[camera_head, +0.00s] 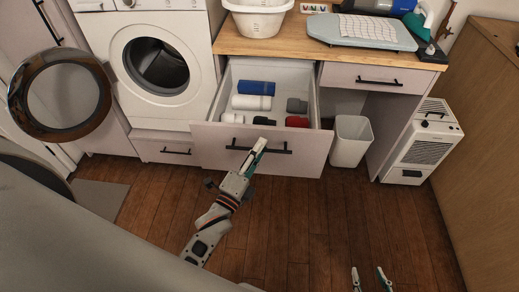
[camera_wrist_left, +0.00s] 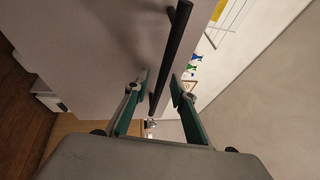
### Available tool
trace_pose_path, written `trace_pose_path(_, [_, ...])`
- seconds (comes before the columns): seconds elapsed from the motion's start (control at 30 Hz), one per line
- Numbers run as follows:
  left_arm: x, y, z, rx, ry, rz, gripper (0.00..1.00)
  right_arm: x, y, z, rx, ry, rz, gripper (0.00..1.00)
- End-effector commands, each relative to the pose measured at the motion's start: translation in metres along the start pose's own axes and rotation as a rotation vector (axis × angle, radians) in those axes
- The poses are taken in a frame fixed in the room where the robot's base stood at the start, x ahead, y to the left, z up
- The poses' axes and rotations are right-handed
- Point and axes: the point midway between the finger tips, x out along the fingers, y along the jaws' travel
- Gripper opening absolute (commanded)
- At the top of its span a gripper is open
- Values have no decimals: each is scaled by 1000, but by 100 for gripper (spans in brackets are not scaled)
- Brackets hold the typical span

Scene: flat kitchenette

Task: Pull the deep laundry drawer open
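The deep laundry drawer (camera_head: 205,141) is pulled well out below the counter and shows its contents from above. Its front has a black bar handle (camera_head: 279,151), which also crosses the left wrist view as a dark slanted bar (camera_wrist_left: 176,45). My left gripper (camera_head: 259,147) is at the middle of this handle. In the left wrist view its green-padded fingers (camera_wrist_left: 161,78) stand on either side of the bar, with a small gap visible. Whether a finger touches the bar is hard to tell. My right gripper (camera_head: 368,270) is open and empty, low over the floor.
The drawer holds a blue roll (camera_head: 257,88), white rolls and several dark and red items. A white bin (camera_head: 350,141) stands just right of the drawer, with a white appliance (camera_head: 423,142) beyond. The washing machine's round door (camera_head: 60,95) hangs open at left. The wooden floor in front is clear.

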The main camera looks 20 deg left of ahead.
Motion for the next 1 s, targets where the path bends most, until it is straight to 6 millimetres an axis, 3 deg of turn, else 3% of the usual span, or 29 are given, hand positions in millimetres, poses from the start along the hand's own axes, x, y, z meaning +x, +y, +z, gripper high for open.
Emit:
trace_pose_path(0.17, [-20,2,0,-1,0,4,25,0,0,-1,1,2,0,40])
trace_pose_path(0.6, [-102,1,0,-1,0,3,25,0,-1,-2,2,4,-1,40])
trace_pose_path(0.8, [-118,0,0,0,0,1,25,0,-1,-2,2,4,-1,40])
trace_pose_path(1.0, [-119,0,0,1,0,0,25,0,-1,-2,2,5,-1,40])
